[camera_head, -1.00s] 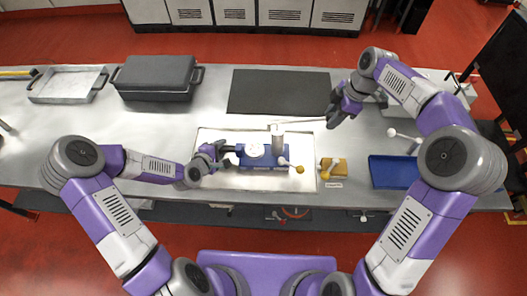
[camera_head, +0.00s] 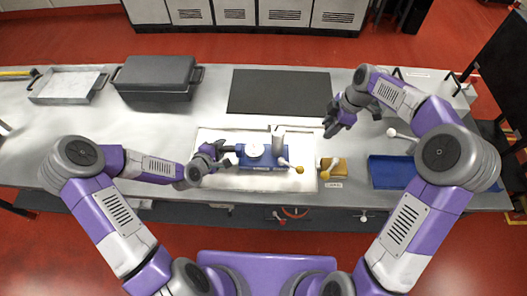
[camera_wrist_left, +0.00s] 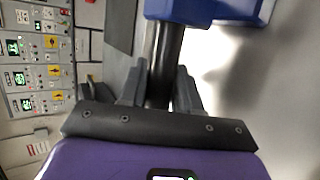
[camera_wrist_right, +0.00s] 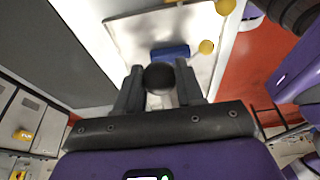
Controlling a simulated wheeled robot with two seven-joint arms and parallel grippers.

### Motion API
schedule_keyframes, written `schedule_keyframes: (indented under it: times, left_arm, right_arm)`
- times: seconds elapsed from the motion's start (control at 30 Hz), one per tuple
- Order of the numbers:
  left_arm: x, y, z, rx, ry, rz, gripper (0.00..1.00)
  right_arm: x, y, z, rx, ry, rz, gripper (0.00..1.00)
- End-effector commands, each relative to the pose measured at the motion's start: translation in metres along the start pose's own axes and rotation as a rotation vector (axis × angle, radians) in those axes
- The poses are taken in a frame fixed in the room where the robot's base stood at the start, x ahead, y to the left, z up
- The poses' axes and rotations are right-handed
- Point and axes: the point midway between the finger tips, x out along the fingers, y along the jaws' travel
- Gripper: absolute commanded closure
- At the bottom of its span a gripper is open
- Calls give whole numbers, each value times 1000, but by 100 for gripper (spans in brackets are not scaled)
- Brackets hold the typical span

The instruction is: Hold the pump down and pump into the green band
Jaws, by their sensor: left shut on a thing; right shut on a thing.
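The pump (camera_head: 262,160) has a blue base and sits on a white tray (camera_head: 220,185). It carries a round white gauge (camera_head: 255,150) and an upright grey cylinder (camera_head: 278,143). The green band and needle are too small to read. My left gripper (camera_head: 222,153) is shut on the dark handle (camera_wrist_left: 163,60) at the left of the base. A thin pump lever (camera_head: 300,130) runs from the cylinder top to the right. My right gripper (camera_head: 331,128) is shut on its dark end knob (camera_wrist_right: 159,78).
A yellow-ended lever (camera_head: 299,169) sticks out at the pump's right. Beside the tray is a yellow block with a ball lever (camera_head: 333,166). A blue tray (camera_head: 392,172) lies further right. A dark mat (camera_head: 278,92) and black lidded pot (camera_head: 157,77) lie behind.

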Motion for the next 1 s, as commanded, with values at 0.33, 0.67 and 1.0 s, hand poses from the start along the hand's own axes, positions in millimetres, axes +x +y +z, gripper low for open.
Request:
schedule_keyframes:
  times: [0.33,0.67,1.0]
  left_arm:
    - [0,-6,2,-1,-7,-15,100]
    - [0,-6,2,-1,-7,-15,100]
    - [0,-6,3,-1,-8,-14,100]
  right_arm:
    - [30,-2,0,-6,7,-11,100]
    - [33,-2,2,-6,6,-8,100]
    - [45,-2,3,-5,4,-9,100]
